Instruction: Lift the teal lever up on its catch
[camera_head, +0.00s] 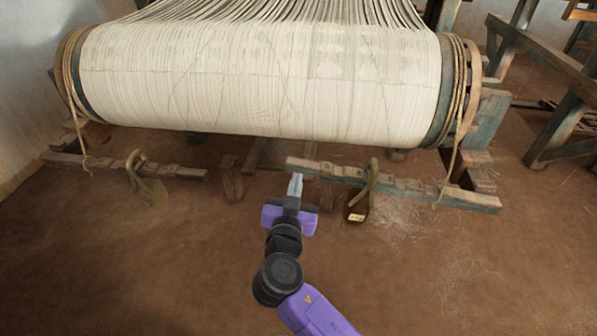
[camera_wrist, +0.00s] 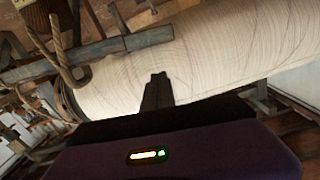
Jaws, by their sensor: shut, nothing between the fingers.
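The teal lever (camera_head: 415,189) is a long, notched, weathered wooden bar low in front of the right end of the loom's warp roll. Its free left end is close to my gripper (camera_head: 296,178); its right end is by the teal frame. In the wrist view the lever (camera_wrist: 120,46) crosses the upper left, its free end beside the roll. My gripper (camera_wrist: 157,78) is shut and empty, its fingertips just below and in front of that end. I cannot tell whether they touch. A hook with a dark weight (camera_head: 357,205) hangs on the lever. I cannot pick out the catch.
The white warp roll (camera_head: 260,80) spans the area above the lever. A second notched bar (camera_head: 105,165) with a hooked weight (camera_head: 150,192) lies at the left. A short wooden post (camera_head: 231,180) stands between the bars. The earth floor (camera_head: 130,265) in front is clear.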

